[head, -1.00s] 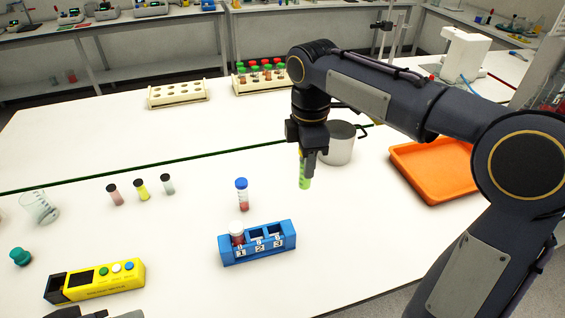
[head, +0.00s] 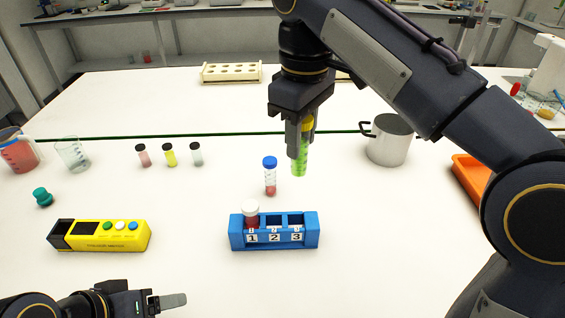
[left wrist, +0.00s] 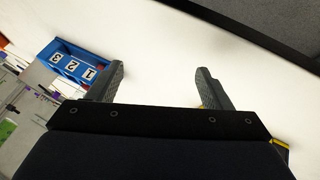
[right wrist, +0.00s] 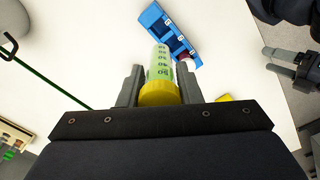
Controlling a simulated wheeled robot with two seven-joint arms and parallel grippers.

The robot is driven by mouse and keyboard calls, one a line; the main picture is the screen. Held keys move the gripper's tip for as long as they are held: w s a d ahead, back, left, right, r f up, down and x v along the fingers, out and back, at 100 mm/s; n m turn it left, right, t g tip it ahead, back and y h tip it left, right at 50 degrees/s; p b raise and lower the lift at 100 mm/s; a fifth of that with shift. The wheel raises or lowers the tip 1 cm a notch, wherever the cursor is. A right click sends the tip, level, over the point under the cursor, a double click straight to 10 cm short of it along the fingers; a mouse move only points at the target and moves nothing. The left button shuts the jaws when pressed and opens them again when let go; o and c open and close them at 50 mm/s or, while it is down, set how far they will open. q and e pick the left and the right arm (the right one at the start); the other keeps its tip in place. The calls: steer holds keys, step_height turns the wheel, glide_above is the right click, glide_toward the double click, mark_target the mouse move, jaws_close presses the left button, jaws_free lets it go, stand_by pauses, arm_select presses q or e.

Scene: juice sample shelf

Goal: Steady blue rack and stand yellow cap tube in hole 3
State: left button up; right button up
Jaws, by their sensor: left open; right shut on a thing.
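The blue rack (head: 274,241) stands on the white table, its holes labelled 1, 2 and 3. A white-capped tube with red contents (head: 251,214) stands in hole 1; holes 2 and 3 look empty. My right gripper (head: 299,135) is shut on the yellow cap tube (head: 300,158), which has green contents and hangs cap up above the table behind the rack. The tube also shows between the fingers in the right wrist view (right wrist: 160,70). My left gripper (head: 172,300) is open and empty at the front edge, left of the rack. The rack also shows in the left wrist view (left wrist: 72,62).
A blue-capped tube (head: 270,175) stands just behind the rack. Several small capped vials (head: 169,154) stand further left. A yellow device with buttons (head: 118,236) lies left of the rack. A metal pot (head: 389,140) and orange tray (head: 469,178) are to the right.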

arm_select(q)
steer(key=shift+w+r, duration=0.1)
arm_select(e)
steer(key=shift+r, duration=0.1)
arm_select(q)
steer(key=shift+w+d+r+n+h, duration=0.15)
steer(key=shift+n+h, duration=0.15)
steer(key=shift+n, duration=0.2)
arm_select(e)
steer(key=shift+s, duration=0.1)
arm_select(q)
steer(key=w+d+r+n+g+h, duration=0.3)
steer(key=w+n+g+h, duration=0.15)
steer(key=w+n, duration=0.35)
steer(key=n+g+h, duration=0.1)
steer(key=n+h, duration=0.4)
steer(key=n, duration=0.2)
glide_toward(244, 219)
steer(key=d, duration=0.1)
steer(key=shift+y, duration=0.25)
steer(key=x, duration=0.7)
steer(key=s+r+x, duration=0.1)
steer(key=x, duration=0.3)
steer(key=shift+d+f, duration=0.1)
steer(key=shift+d, duration=0.2)
steer(key=c, duration=1.2)
steer(key=shift+o, duration=0.2)
arm_select(e)
step_height(244, 219, down, 13)
steer(key=shift+m, duration=0.3)
